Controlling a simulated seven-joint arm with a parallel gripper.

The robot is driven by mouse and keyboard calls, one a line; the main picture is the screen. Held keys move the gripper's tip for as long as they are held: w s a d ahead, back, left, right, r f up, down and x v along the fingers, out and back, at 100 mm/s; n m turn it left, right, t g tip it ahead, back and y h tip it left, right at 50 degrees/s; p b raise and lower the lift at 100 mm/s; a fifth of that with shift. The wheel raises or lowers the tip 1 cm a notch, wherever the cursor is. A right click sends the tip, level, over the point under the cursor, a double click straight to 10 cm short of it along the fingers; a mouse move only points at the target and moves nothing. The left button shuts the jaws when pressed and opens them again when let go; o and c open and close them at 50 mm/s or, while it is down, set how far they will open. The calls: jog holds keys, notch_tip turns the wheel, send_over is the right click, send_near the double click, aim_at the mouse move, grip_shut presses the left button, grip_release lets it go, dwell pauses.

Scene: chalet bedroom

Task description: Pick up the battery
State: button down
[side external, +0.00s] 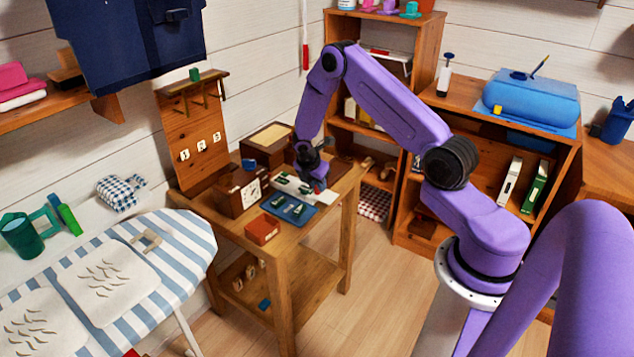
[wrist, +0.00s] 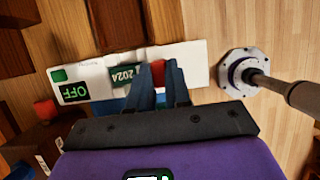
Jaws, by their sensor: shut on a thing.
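My gripper (wrist: 161,75) points down over a white panel (wrist: 200,62) in the wrist view. Its two dark fingers are close together, with a small red thing (wrist: 158,66) showing between their tips. I cannot tell for sure that this red thing is the battery; the fingers hide most of it. In the side view my gripper (side external: 316,178) is low over the right end of the white panel (side external: 283,181) on the wooden table (side external: 345,188). A bit of red shows there at the fingertips.
A blue tray (side external: 303,218) with green and white pieces, a red box (side external: 262,229) and a wooden clock box (side external: 227,196) crowd the table. A board with numbers (side external: 183,128) stands behind. A grey round base with a rod (wrist: 238,72) is right of the panel in the wrist view.

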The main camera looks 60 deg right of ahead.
jog(key=c, duration=1.1)
grip_release()
jog(key=shift+f, duration=0.1)
jog(key=s+a+r+m+t, duration=0.1)
jog(key=s+a+r, duration=0.2)
jog(key=a+r, duration=1.25)
jog(key=s+a+r+m+y, duration=0.2)
jog(key=s+a+r, duration=0.45)
jog(key=s, duration=0.25)
jog(key=s+a+r+y, duration=0.1)
jog(key=s, duration=0.6)
jog(key=s+a+r+m, duration=0.1)
jog(key=s+a, duration=0.1)
jog(key=s, duration=0.4)
jog(key=s+a+r+m+y, duration=0.1)
jog(key=s+a, duration=0.1)
jog(key=s, duration=0.5)
jog(key=shift+s+r+g+y, duration=0.25)
jog(key=shift+s+g+y, duration=0.05)
jog(key=shift+s+g, duration=0.1)
jog(key=shift+o, duration=0.7)
jog(key=shift+s+d, duration=0.15)
jog(key=shift+s, duration=0.3)
